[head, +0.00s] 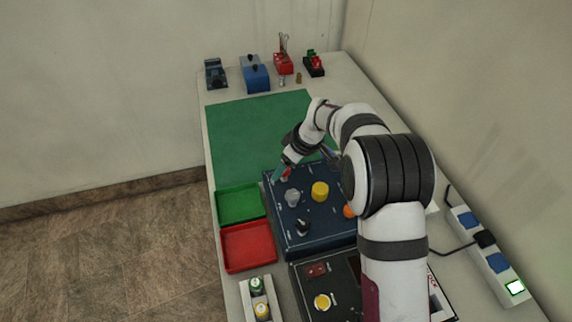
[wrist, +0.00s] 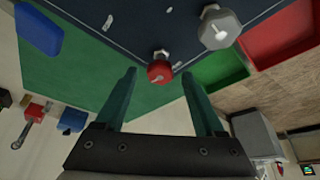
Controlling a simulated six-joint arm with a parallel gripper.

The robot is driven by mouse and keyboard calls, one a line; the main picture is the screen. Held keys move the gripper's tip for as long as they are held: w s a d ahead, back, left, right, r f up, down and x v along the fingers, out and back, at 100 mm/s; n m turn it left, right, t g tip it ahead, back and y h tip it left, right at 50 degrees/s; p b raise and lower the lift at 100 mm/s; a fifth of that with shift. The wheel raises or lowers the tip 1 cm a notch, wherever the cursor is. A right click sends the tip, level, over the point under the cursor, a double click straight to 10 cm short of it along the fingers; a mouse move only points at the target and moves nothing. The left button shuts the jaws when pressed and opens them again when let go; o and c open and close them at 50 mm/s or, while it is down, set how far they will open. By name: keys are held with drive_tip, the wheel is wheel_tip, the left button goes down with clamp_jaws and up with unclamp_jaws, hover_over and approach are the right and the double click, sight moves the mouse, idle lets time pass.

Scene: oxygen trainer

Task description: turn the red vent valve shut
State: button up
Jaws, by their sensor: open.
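The red vent valve (wrist: 160,70) shows in the wrist view as a red knob on a metal stem, near the edge of the dark blue panel (wrist: 120,20). It lies ahead of and between the fingers of my gripper (wrist: 158,82), which are open and do not appear to touch it. In the head view a bit of the red valve (head: 287,174) shows at the panel's far left corner, partly hidden by my gripper (head: 279,172). I cannot tell the exact gap between fingers and knob.
A grey knob (head: 292,197), a yellow knob (head: 320,190) and a black knob (head: 302,227) stand on the same panel. A green tray (head: 217,205) and a red tray (head: 224,252) sit to its left.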

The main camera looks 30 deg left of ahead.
drive_tip(key=shift+a+f, duration=0.1)
drive_tip(key=shift+f, duration=0.1)
clamp_jaws()
idle(0.3)
drive_tip(key=shift+m, duration=0.3)
drive_tip(key=m+t, duration=0.1)
drive_tip(key=m, duration=0.2)
drive_tip(key=shift+s+m+t, duration=0.15)
drive_tip(key=shift+m+t, duration=0.15)
drive_tip(key=m, duration=0.2)
drive_tip(key=m+t+h, duration=0.1)
drive_tip(key=m, duration=0.1)
drive_tip(key=shift+a+h, duration=0.1)
drive_tip(key=shift+h, duration=0.2)
drive_tip(key=m+t+h, duration=0.1)
drive_tip(key=m, duration=0.3)
drive_tip(key=shift+s+a+m, duration=0.1)
drive_tip(key=shift+a+m, duration=0.05)
drive_tip(key=shift+m, duration=0.25)
drive_tip(key=shift+m+h, duration=0.9)
drive_tip(key=shift+m, duration=0.8)
